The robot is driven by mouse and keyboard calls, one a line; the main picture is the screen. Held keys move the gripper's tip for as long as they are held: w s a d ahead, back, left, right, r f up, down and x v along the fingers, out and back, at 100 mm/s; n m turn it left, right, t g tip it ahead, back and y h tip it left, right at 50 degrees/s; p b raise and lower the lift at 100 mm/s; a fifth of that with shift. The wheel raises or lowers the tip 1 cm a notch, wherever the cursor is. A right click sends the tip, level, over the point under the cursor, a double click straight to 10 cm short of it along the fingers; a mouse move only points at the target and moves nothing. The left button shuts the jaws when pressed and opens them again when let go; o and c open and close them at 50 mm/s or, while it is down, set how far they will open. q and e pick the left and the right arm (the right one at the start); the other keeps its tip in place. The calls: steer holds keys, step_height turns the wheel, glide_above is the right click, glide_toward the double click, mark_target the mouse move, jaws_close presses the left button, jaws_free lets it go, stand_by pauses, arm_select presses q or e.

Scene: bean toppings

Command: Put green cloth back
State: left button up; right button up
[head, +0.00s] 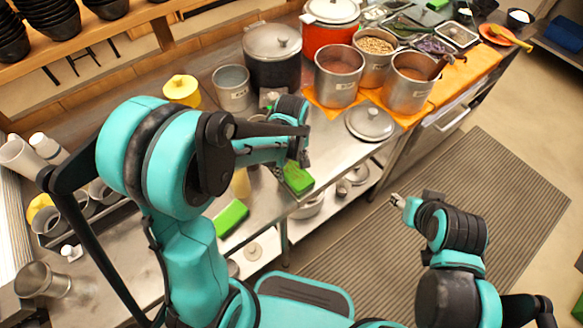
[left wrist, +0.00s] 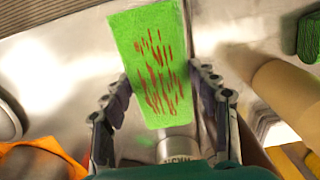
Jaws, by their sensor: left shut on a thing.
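The green cloth (head: 297,177) is a flat rectangular pad at the front edge of the steel counter (head: 330,150). In the left wrist view the green cloth (left wrist: 152,65) shows red-brown streaks and lies between the two fingers. My left gripper (head: 300,160) is shut on it; in the left wrist view the fingers (left wrist: 160,95) stand on either side of it. I cannot tell whether the cloth touches the counter. A second green pad (head: 231,218) lies on the counter to the left. My right gripper (head: 397,200) is over the floor mat, away from the counter; its jaws are too small to read.
Steel pots with food (head: 338,75) stand on an orange cloth (head: 455,80) at the right. A lid (head: 370,122) lies before them. A dark lidded pot (head: 272,55) and metal cup (head: 231,85) stand behind. A beige bottle (left wrist: 285,90) is close beside my left gripper.

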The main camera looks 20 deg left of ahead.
mark_target(291, 169)
arm_select(q)
steer(key=shift+f, duration=0.1)
steer(key=o, duration=1)
step_height(291, 169, up, 12)
steer(key=p, duration=0.4)
steer(key=shift+s, duration=0.1)
